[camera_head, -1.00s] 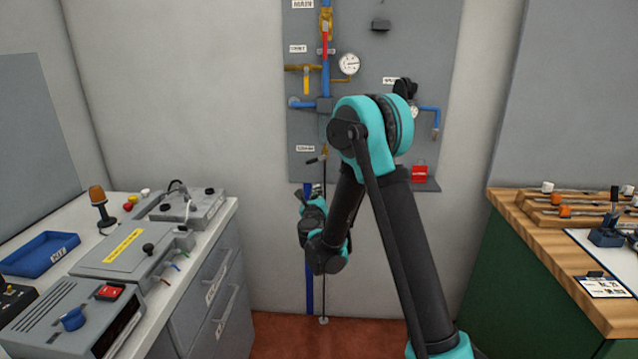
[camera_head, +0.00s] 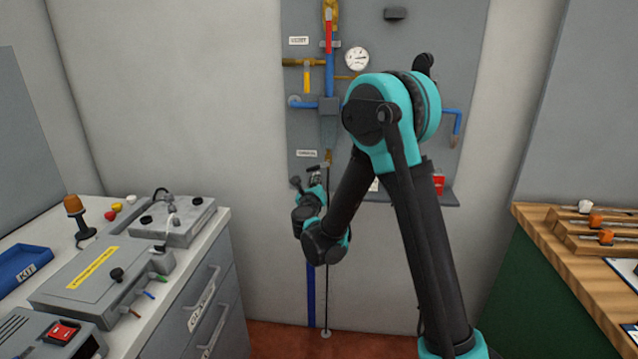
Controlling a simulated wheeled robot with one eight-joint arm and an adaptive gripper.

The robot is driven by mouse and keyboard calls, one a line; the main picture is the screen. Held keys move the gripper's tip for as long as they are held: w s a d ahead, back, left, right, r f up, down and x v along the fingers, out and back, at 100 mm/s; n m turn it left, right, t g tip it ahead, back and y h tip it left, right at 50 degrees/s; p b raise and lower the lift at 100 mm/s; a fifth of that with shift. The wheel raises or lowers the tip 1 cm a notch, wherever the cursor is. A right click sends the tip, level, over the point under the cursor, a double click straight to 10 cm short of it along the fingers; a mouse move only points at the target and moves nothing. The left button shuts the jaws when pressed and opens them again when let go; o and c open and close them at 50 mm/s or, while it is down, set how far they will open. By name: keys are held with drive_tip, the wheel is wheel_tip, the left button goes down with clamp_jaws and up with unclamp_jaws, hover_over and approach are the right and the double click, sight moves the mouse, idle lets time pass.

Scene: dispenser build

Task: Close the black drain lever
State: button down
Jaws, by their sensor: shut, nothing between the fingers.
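The black drain lever (camera_head: 317,167) is a small dark bar at the brass drain valve (camera_head: 328,158), low on the grey wall panel. It points left from the valve, close to horizontal. A small white label (camera_head: 307,153) is just above and left of it. My gripper (camera_head: 316,173) is shut and empty, right below the lever. I cannot tell whether the fingertips touch it. The gripper and wrist are small in this view and partly overlap the pipe below the valve.
The grey panel carries blue and brass pipes, a yellow lever (camera_head: 307,81) and a gauge (camera_head: 356,59) above the drain. A counter with devices (camera_head: 95,275) stands left, a wood-topped bench (camera_head: 560,265) right. Floor between them is clear.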

drive_tip(key=shift+a+r, duration=0.1)
idle(0.3)
drive_tip(key=r+m, duration=0.1)
drive_tip(key=a+m, duration=0.1)
drive_tip(key=m, duration=0.1)
drive_tip(key=shift+a+r, duration=0.15)
drive_tip(key=shift+r, duration=0.2)
